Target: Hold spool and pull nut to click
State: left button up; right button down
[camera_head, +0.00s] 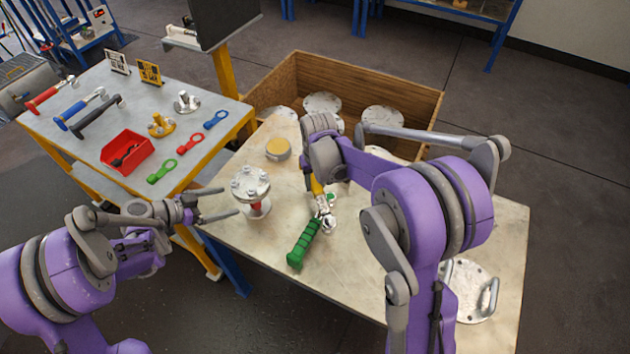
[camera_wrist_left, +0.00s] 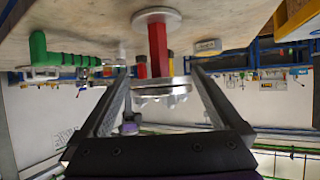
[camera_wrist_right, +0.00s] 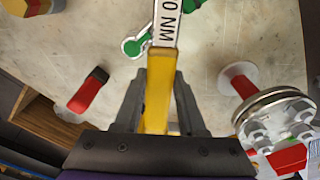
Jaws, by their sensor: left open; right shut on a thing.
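The spool (camera_head: 250,185) stands upright on the workbench, with a bolted silver flange on top and a red stem (camera_head: 257,205). In the left wrist view its flange (camera_wrist_left: 160,88) and red stem (camera_wrist_left: 158,50) show between the fingers. My left gripper (camera_head: 230,200) is open around or just beside the flange; contact cannot be told. My right gripper (camera_wrist_right: 160,85) is shut on the yellow handle (camera_wrist_right: 158,110) of a wrench whose pale shaft reads "0 NM". The yellow handle (camera_head: 317,189) is partly hidden in the head view. Several nuts show on the spool flange (camera_wrist_right: 275,120) in the right wrist view.
A green-handled tool (camera_head: 302,247) lies in front of my right gripper. A yellow-topped disc (camera_head: 278,149) stands behind the spool. A wooden crate (camera_head: 440,100) with flanged discs is at the back. A side table (camera_head: 85,125) holds tools and a red bin (camera_head: 127,152). The bench's front middle is clear.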

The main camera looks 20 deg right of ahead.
jog(key=shift+s+f, duration=0.1)
jog(key=shift+s, duration=0.1)
pick_arm(q)
jog(key=b+x, duration=0.1)
jog(key=x, duration=0.6)
jog(key=shift+d+f, duration=0.25)
jog(key=shift+d, duration=0.05)
pick_arm(e)
jog(key=shift+s+f, duration=0.25)
jog(key=shift+f, duration=0.2)
jog(key=shift+s+f, duration=0.2)
jog(key=shift+f, duration=0.25)
pick_arm(q)
jog(key=shift+w+d+f, duration=0.15)
jog(key=shift+d+f, duration=0.1)
jog(key=shift+d, duration=0.4)
pick_arm(e)
jog(key=shift+s+f, duration=0.25)
pick_arm(q)
jog(key=shift+w+d, duration=0.1)
jog(key=shift+w, duration=0.05)
grip_shut()
